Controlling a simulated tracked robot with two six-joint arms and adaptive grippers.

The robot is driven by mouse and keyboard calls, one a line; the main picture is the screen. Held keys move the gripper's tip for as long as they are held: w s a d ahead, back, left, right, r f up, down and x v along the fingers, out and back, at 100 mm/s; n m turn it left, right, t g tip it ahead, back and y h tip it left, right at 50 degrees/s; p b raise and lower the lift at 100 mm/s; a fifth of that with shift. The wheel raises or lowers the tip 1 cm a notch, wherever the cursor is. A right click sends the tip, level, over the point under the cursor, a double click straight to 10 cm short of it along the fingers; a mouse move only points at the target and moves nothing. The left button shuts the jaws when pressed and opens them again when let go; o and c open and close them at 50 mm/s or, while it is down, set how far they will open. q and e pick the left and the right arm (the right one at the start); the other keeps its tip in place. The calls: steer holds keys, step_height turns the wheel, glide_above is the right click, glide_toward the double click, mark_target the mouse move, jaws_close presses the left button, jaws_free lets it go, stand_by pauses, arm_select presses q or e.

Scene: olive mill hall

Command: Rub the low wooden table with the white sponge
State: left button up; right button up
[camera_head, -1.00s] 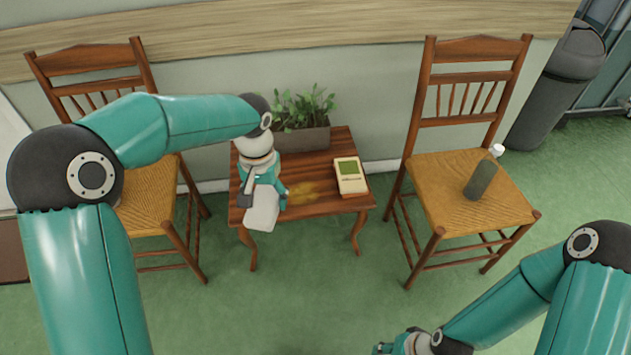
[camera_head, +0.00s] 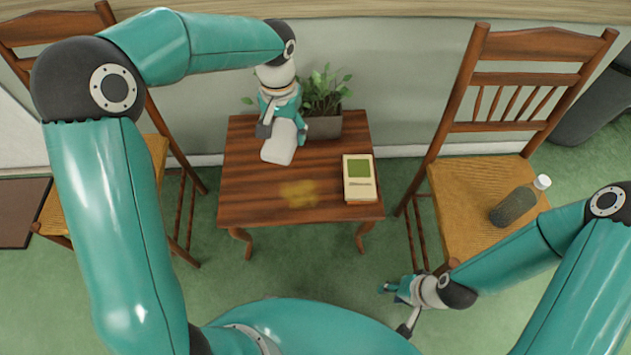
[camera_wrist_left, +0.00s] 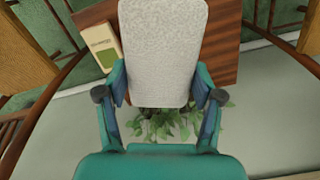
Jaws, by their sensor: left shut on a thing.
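The low wooden table (camera_head: 245,195) stands in the middle of the head view, with a yellowish smear (camera_head: 298,193) on its top near the front. My left gripper (camera_head: 281,122) is shut on the white sponge (camera_head: 279,146) over the back left part of the table, behind the smear. In the left wrist view the sponge (camera_wrist_left: 163,50) sits between both fingers (camera_wrist_left: 160,92) and hides part of the table (camera_wrist_left: 222,62). I cannot tell whether the sponge touches the tabletop. My right gripper (camera_head: 396,305) hangs low, right of the table's front; its finger opening is unclear.
A planter (camera_head: 324,126) with leafy plants stands at the table's back, close beside my left gripper. A cream box with a green panel (camera_head: 359,178) lies at the table's right. A chair (camera_head: 455,195) at right carries a dark bottle (camera_head: 514,206); another chair (camera_head: 158,165) stands left.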

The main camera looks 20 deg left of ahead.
arm_select(q)
steer(key=shift+w+d, duration=0.15)
steer(key=shift+w, duration=0.3)
arm_select(e)
steer(key=shift+w, duration=0.45)
